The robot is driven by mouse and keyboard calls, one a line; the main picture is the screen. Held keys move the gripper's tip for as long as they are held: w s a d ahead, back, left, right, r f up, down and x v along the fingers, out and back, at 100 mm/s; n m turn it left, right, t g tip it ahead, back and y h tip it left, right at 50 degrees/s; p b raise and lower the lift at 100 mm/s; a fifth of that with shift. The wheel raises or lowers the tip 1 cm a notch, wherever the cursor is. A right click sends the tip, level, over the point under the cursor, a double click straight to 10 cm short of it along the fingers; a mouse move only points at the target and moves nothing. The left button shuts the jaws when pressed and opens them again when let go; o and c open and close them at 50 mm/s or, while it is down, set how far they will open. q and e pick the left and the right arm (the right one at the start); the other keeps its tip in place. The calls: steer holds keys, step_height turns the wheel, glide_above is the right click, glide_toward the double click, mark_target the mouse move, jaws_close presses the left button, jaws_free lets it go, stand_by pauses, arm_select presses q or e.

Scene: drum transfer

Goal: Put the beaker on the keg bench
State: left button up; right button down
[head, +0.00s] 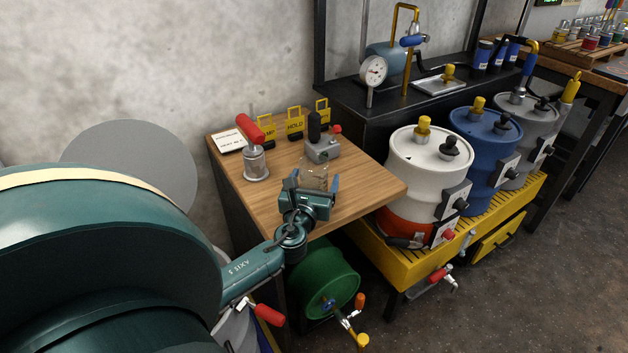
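A clear glass beaker (315,173) stands on or just above the near part of the wooden tabletop, partly hidden by my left gripper. My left gripper (313,181) reaches in from the lower left with one finger on each side of the beaker. Whether the fingers press on the glass or stand clear of it cannot be told. A low yellow slatted bench (390,263) at the right carries a white-and-orange keg (428,165), a blue keg (484,150) and a grey keg (532,125). My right gripper is not in view.
A green drum (325,278) lies below. A dark shelf (350,107) with a gauge (373,71) stands behind the kegs.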

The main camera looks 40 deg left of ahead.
arm_select(q)
steer(key=shift+r, duration=0.2)
steer(key=v, duration=1)
steer(key=shift+s+d+p, duration=0.1)
steer(key=shift+s+p, duration=0.2)
steer(key=shift+s+d, duration=0.35)
steer(key=shift+s, duration=0.3)
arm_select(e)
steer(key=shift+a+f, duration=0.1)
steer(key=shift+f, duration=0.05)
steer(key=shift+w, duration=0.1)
